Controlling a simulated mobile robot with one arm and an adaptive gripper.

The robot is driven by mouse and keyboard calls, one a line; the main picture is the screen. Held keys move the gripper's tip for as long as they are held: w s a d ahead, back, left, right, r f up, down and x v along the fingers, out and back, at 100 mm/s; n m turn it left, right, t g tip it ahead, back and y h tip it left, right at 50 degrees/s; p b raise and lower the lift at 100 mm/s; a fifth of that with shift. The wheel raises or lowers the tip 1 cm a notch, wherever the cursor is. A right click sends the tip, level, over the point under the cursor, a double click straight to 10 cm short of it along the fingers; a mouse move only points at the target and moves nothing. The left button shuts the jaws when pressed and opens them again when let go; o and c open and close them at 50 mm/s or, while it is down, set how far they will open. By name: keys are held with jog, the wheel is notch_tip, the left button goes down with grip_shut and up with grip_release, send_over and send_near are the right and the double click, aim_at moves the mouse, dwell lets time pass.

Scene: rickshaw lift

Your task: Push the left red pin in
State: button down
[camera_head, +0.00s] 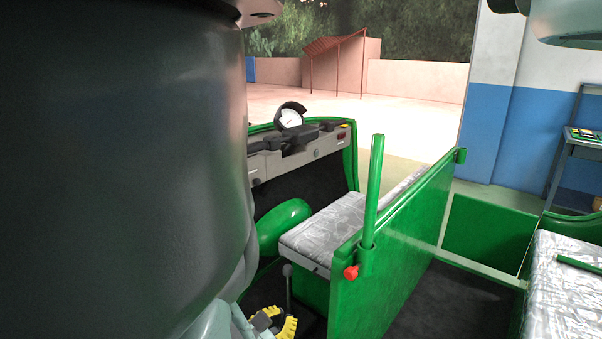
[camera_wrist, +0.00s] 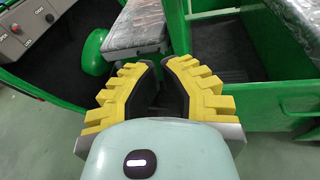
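A small red pin (camera_head: 351,272) shows in the head view on the near edge of the green partition (camera_head: 402,233), at the foot of an upright green post (camera_head: 373,190). Its red head points left; how deep it sits cannot be told. I cannot make out the pin in the wrist view. My gripper (camera_wrist: 160,63) has yellow, toothed fingers with black inner sides. A narrow gap shows between the fingertips, and nothing is seen held. In the head view my gripper (camera_head: 275,322) is low, left of and below the pin, apart from it.
A patterned seat (camera_head: 325,228) lies behind the partition, with a grey dashboard (camera_head: 300,153) beyond. A black lever (camera_head: 287,285) stands close above my gripper in the head view. Another seat (camera_head: 565,285) is at right. Open floor shows beside the vehicle in the wrist view.

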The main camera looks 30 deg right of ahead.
jog(key=s+d+h+b, duration=0.1)
jog(key=s+d+r+g+h+b, duration=0.1)
jog(key=d+h, duration=0.1)
jog(key=shift+s+r+m, duration=0.15)
jog(key=shift+m, duration=0.15)
jog(key=p+x, duration=0.1)
jog(key=x, duration=1.3)
jog(key=shift+r+p, duration=0.15)
jog(key=shift+p, duration=0.25)
jog(key=shift+s, duration=0.15)
